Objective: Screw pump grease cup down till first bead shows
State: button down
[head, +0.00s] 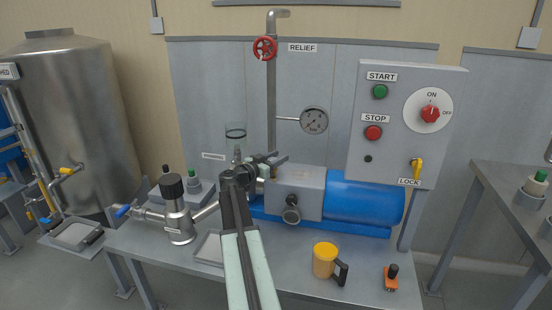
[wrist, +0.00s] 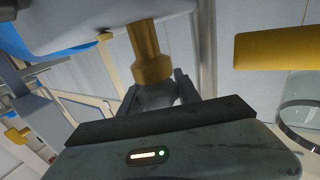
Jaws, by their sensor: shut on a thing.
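The pump (head: 296,185) is a grey block joined to a blue motor on the bench. In the wrist view, a brass fitting (wrist: 148,55) comes down from the pump's grey housing (wrist: 100,15) and ends in a wider brass collar. A grey round grease cup (wrist: 158,97) sits against the collar. My gripper (wrist: 157,92) has a dark finger on each side of the cup and is shut on it. In the head view my gripper (head: 264,166) is at the pump's left end, and my arm hides the cup. I make out no grease bead at the collar.
A glass cylinder (head: 236,136) stands just left of my gripper. A black-capped metal valve (head: 178,208) is at left. The control box (head: 405,120) hangs right.

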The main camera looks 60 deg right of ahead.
jog(key=shift+s+m+g+y, duration=0.2)
jog(key=shift+m+g+y, duration=0.2)
jog(key=shift+m+g, duration=0.7)
jog(key=c, duration=0.9)
grip_release()
jog(key=shift+s, duration=0.1)
jog(key=shift+o, duration=0.2)
jog(key=v, duration=0.8)
jog(key=shift+d, duration=0.1)
